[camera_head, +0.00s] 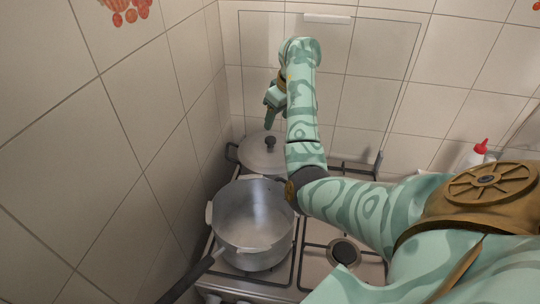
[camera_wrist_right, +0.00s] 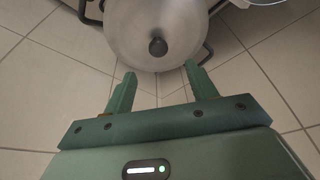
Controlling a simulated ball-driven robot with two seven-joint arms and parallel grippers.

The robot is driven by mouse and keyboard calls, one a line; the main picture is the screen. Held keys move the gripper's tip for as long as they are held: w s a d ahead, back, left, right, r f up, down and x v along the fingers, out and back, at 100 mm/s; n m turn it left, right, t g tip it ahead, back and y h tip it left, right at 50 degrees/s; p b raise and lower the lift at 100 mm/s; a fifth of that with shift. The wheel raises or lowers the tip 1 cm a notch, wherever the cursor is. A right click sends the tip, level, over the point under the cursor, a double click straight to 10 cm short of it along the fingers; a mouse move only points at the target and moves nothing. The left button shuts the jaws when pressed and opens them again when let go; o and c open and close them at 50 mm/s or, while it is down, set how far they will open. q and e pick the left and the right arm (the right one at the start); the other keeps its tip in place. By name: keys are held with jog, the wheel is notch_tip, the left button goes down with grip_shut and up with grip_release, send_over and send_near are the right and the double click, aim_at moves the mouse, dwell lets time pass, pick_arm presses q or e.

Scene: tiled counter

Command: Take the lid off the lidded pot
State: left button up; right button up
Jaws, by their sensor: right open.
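The lidded pot (camera_head: 234,153) stands on the back left of the stove, its lid (camera_head: 256,154) on top with a dark round knob (camera_head: 271,142). My right arm hides its right side in the head view. In the right wrist view the lid (camera_wrist_right: 125,35) is at the top, its knob (camera_wrist_right: 158,47) a little beyond the fingertips. My right gripper (camera_head: 270,118) is above the lid, apart from the knob; its two fingers (camera_wrist_right: 157,80) are open and empty. My left gripper is not in view.
An open grey pot (camera_head: 225,235) stands in front of the lidded pot, near a long dark handle (camera_head: 187,280). A free burner (camera_head: 344,252) is at the front right. Tiled walls close off the left and back. A white bottle with a red cap (camera_head: 480,147) stands at the right.

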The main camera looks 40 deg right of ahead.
aim_at(270, 139)
jog(key=x, duration=0.3)
jog(key=shift+w+f+b, duration=0.1)
jog(key=shift+f+b, duration=0.05)
jog(key=shift+b, duration=0.25)
jog(key=b+x, duration=0.1)
jog(key=x, duration=0.4)
jog(key=shift+w+d+f, duration=0.15)
jog(key=shift+c, duration=0.9)
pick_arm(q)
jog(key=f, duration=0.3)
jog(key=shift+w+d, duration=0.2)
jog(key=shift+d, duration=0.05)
pick_arm(e)
grip_shut()
